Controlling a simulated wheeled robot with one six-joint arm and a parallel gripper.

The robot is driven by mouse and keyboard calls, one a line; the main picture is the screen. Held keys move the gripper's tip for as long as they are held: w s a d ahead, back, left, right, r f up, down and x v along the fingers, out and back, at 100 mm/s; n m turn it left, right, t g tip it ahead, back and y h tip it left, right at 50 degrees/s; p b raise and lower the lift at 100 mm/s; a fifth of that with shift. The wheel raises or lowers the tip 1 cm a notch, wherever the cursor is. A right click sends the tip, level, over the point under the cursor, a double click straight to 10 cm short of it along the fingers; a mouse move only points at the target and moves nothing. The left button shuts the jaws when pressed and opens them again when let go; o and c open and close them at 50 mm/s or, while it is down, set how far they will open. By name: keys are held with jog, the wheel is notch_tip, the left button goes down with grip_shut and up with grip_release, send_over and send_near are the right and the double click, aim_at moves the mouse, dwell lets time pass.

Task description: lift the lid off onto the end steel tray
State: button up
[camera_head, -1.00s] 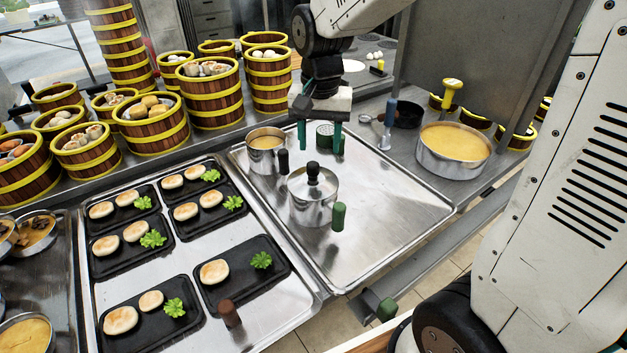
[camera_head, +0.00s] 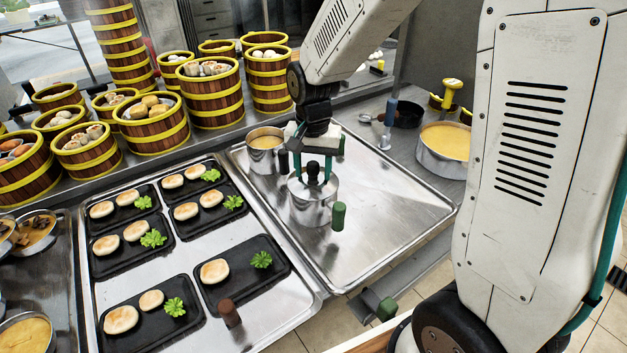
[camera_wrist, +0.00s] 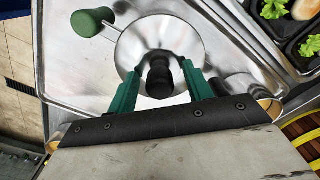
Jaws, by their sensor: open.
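The steel lid (camera_head: 323,188) with a black knob (camera_head: 313,172) sits on a small steel pot (camera_head: 312,211) on the end steel tray (camera_head: 385,215). The pot has a green-tipped handle (camera_head: 338,216). My gripper (camera_head: 313,178) is over the lid with its green fingers pointing down, one on each side of the knob. In the wrist view the knob (camera_wrist: 159,77) lies between the two open fingertips (camera_wrist: 160,80), with a gap showing on both sides. The lid (camera_wrist: 140,45) also shows there, level on the pot.
An open pot of yellow liquid (camera_head: 265,143) stands behind the lidded pot. Black plates with buns (camera_head: 240,275) fill the tray to the left. Bamboo steamers (camera_head: 212,95) stand along the back. The end tray's right part is bare.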

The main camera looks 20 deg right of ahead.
aim_at(309, 166)
jog(key=shift+c, duration=0.3)
grip_shut()
jog(key=shift+r, duration=0.1)
jog(key=shift+r, duration=0.55)
notch_tip(309, 166, up, 2)
jog(key=shift+r, duration=0.1)
jog(key=shift+s+a+r, duration=0.15)
jog(key=shift+s+a, duration=0.15)
jog(key=shift+a, duration=0.3)
jog(key=s+a, duration=0.3)
jog(key=a, duration=0.3)
jog(key=s+a+r, duration=0.1)
jog(key=s+a, duration=0.2)
jog(key=a, duration=0.4)
jog(key=shift+s+r, duration=0.15)
jog(key=shift+s, duration=0.1)
jog(key=shift+a, duration=0.1)
